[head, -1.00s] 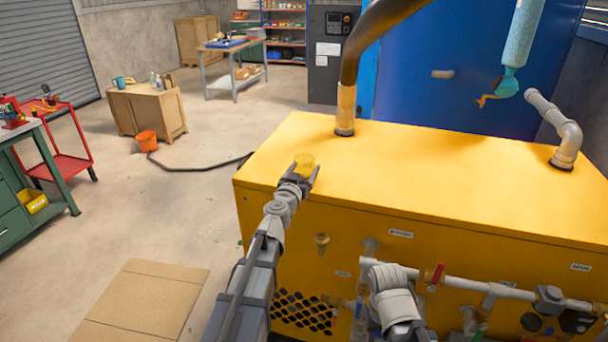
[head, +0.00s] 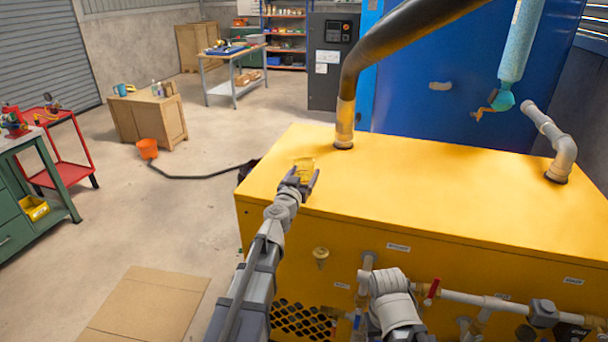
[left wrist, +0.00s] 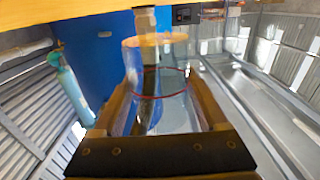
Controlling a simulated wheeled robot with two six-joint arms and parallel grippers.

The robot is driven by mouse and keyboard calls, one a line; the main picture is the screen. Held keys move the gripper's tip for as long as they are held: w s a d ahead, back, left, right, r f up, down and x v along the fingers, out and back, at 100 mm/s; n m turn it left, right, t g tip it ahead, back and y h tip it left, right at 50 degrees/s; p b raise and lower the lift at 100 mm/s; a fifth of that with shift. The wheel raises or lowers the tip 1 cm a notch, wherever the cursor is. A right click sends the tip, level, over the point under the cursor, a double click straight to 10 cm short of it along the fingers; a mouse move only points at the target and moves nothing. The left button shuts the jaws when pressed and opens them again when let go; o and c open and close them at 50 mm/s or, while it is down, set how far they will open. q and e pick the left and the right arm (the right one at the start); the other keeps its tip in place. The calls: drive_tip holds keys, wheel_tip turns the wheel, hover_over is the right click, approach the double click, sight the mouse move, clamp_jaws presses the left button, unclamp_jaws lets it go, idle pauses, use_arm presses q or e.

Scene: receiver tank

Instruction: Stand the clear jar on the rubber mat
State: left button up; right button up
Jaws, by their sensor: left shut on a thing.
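My left gripper (head: 301,184) is shut on the clear jar (head: 304,168). The yellow top shows through the jar in the head view. In the left wrist view the jar (left wrist: 158,100) sits between the two fingers, see-through, with a thin red ring around it. In the head view the jar appears over the left part of the yellow cabinet top (head: 440,185); I cannot tell whether it touches it. I cannot make out a rubber mat. My right gripper is not in view.
A thick black hose with a brass collar (head: 345,122) rises from the cabinet top, right of the jar. A grey pipe elbow (head: 562,160) stands at the top's right end. Pipes with a red valve handle (head: 433,288) run along the front. The middle of the top is clear.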

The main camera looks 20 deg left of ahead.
use_arm(q)
wheel_tip(320, 180, up, 6)
drive_tip(key=p, duration=0.4)
drive_tip(key=shift+f+p, duration=0.1)
drive_tip(key=shift+p, duration=0.2)
drive_tip(key=shift+f, duration=0.1)
wheel_tip(320, 180, down, 10)
drive_tip(key=b, duration=0.9)
drive_tip(key=shift+r+b, duration=0.25)
drive_tip(key=shift+b, duration=0.05)
drive_tip(key=shift+f+b, duration=0.3)
drive_tip(key=o, duration=1.5)
drive_tip(key=shift+r, duration=0.15)
